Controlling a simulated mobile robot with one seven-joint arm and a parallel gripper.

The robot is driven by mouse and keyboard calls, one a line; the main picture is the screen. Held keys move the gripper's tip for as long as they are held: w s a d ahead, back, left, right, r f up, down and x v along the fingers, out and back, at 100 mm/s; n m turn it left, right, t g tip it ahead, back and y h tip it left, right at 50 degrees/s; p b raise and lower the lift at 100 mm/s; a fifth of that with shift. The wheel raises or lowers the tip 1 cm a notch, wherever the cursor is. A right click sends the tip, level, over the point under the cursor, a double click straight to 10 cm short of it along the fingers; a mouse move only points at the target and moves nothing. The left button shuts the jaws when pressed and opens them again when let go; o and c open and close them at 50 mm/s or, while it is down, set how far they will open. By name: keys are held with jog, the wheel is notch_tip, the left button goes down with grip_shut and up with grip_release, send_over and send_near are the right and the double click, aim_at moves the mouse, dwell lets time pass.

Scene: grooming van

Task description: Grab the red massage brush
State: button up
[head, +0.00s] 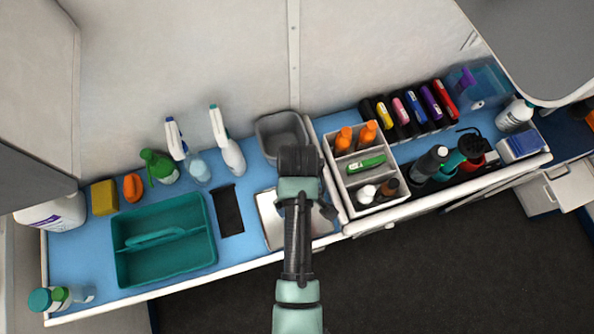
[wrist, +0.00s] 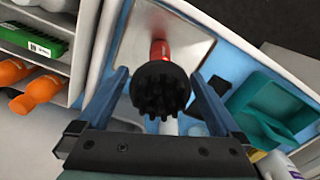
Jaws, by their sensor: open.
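The red massage brush shows in the wrist view, with a round black knobbed head (wrist: 160,90) toward the camera and a red handle (wrist: 160,50) behind it. It appears over a pale metal tray (wrist: 134,48). My gripper (wrist: 160,78) is open, with one finger on each side of the brush head and visible gaps between. Whether the fingers are level with the brush in depth, I cannot tell. In the head view my gripper (head: 299,160) is over the tray (head: 271,218), and my arm hides the brush.
A divided caddy (head: 345,185) with orange bottles and a green item stands just right of my gripper. A grey bin (head: 268,128) is behind it.

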jog(key=shift+s+f, duration=0.1)
jog(key=shift+f, duration=0.35)
grip_shut()
